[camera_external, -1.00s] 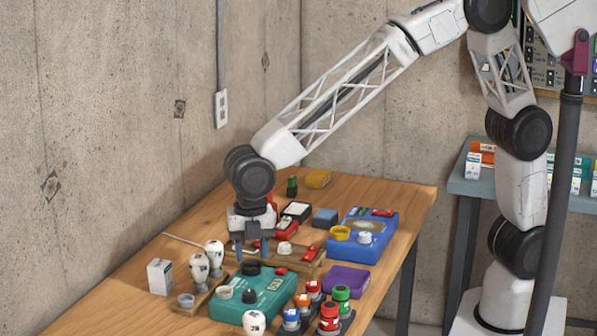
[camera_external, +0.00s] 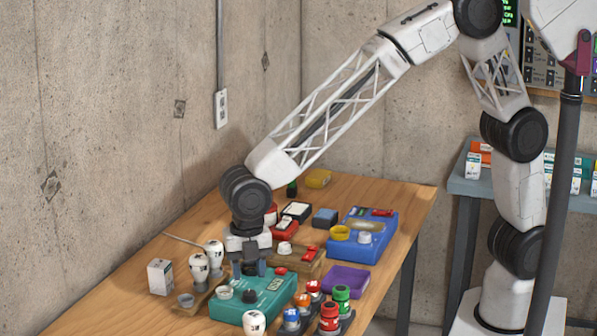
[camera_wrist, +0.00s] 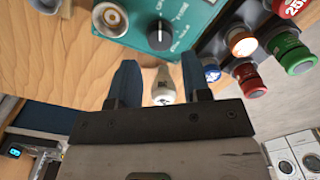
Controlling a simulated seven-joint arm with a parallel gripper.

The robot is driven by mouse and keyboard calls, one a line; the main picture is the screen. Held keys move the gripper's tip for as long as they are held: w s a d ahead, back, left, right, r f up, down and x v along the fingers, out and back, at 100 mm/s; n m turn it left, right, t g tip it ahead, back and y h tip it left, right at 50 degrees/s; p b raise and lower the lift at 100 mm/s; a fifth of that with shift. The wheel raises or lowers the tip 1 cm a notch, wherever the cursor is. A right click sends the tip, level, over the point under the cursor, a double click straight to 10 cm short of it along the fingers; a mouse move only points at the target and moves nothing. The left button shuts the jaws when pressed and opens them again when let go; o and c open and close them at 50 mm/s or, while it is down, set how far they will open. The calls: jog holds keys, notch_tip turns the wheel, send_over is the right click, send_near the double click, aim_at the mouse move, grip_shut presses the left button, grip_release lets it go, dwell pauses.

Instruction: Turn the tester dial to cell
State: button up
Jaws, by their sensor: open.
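A teal box (camera_external: 277,287), which looks like the tester, lies on the wooden table and also shows in the wrist view (camera_wrist: 137,35). Its round black dial (camera_wrist: 159,37) has a light pointer line and white lettering around it; one word looks like "FUSE", and the rest is too small or turned to read. The dial also shows in the external view (camera_external: 249,296). My gripper (camera_external: 249,268) is open and empty, pointing down over the back part of the teal box. In the wrist view its blue fingers (camera_wrist: 158,70) stand apart, with the dial ahead between them, not touched.
A pale round socket (camera_wrist: 110,18) sits beside the dial. White bulbs (camera_external: 200,268) stand to the left and one (camera_external: 254,322) in front. Red, green and orange capped cylinders (camera_external: 329,317) stand at the right. A blue box (camera_external: 362,238) with a white knob lies behind.

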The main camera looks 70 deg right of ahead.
aim_at(249, 292)
jog(key=shift+f, duration=2.65)
jog(key=c, duration=0.6)
jog(key=shift+c, duration=0.2)
